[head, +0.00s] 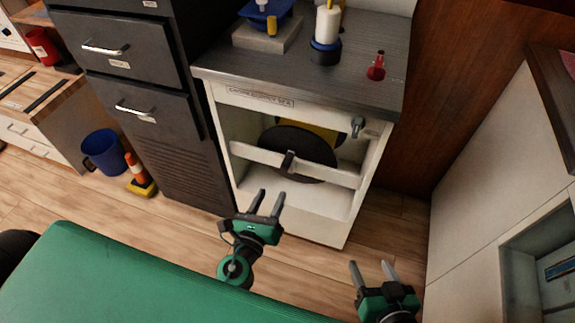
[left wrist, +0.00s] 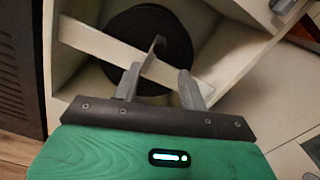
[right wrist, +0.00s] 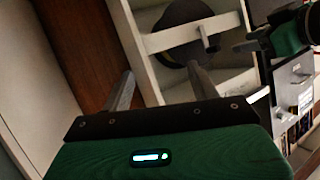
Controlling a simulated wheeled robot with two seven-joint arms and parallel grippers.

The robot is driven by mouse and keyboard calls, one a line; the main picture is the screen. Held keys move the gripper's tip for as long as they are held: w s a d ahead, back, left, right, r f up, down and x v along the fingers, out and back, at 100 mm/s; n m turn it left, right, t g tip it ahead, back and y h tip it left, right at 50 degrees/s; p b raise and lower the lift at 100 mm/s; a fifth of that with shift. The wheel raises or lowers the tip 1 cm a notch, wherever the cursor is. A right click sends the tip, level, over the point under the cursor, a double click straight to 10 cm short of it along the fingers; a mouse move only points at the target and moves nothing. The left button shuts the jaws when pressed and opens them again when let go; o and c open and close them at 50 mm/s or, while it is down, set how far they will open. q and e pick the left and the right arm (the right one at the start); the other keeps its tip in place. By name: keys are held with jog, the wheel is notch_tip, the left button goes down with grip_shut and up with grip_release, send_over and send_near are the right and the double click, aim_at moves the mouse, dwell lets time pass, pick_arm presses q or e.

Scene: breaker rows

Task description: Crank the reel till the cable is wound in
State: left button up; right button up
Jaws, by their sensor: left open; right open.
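The reel (head: 295,147) is a dark round disc inside the open white cabinet, behind a white crossbar (head: 325,172). A dark crank handle (head: 289,161) sticks out in front of the bar; it also shows in the left wrist view (left wrist: 157,47) and the right wrist view (right wrist: 208,40). My left gripper (head: 270,198) is open and empty in front of the cabinet, with the handle ahead of its fingertips, apparently apart from it. My right gripper (head: 370,266) is open and empty, lower and to the right, away from the reel. I cannot make out a cable.
A yellow part (head: 322,131) shows behind the reel, and a metal fitting (head: 357,127) sits at the cabinet's upper right. A candle-like white item (head: 327,25) and a red item (head: 377,68) stand on top. Dark drawers (head: 130,60) stand left; a pale cabinet (head: 480,190) stands right.

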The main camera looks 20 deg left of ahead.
aim_at(290, 154)
pick_arm(q)
jog(key=w+p, duration=0.1)
jog(key=w, duration=0.5)
jog(key=w+p, duration=0.2)
jog(key=w, duration=0.4)
jog(key=shift+d+r, duration=0.1)
jog(key=shift+d, duration=0.1)
jog(key=shift+w, duration=0.9)
pick_arm(e)
jog(key=s+d+g+h, duration=0.2)
jog(key=d+g, duration=0.2)
jog(key=d, duration=0.2)
jog(key=shift+f+h, duration=0.2)
jog(key=shift+h, duration=0.1)
pick_arm(q)
grip_shut()
